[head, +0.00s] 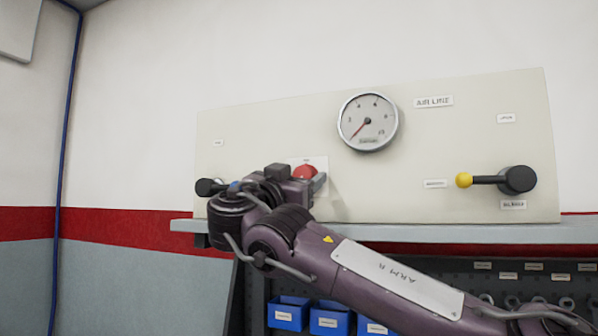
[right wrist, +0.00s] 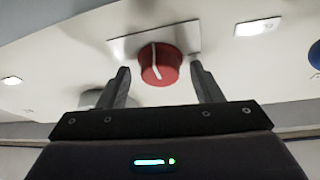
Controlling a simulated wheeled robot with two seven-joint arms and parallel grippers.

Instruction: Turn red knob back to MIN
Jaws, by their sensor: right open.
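The red knob (head: 305,172) sits on the cream panel (head: 240,135), partly hidden behind my right gripper in the head view. In the right wrist view the red knob (right wrist: 160,65) shows a white pointer line, running up and slightly left in that picture. My right gripper (right wrist: 160,78) is open, with one finger on each side of the knob and a visible gap on both sides. In the head view my right gripper (head: 316,185) is at the knob, its fingers mostly hidden. The knob's scale marks cannot be read. My left gripper is not in view.
A round gauge (head: 368,121) is above and right of the knob, its needle pointing lower left. A black lever with a yellow tip (head: 464,180) is at the right. A dark handle (head: 205,187) is at the left. Blue bins (head: 288,313) sit below the shelf (head: 480,233).

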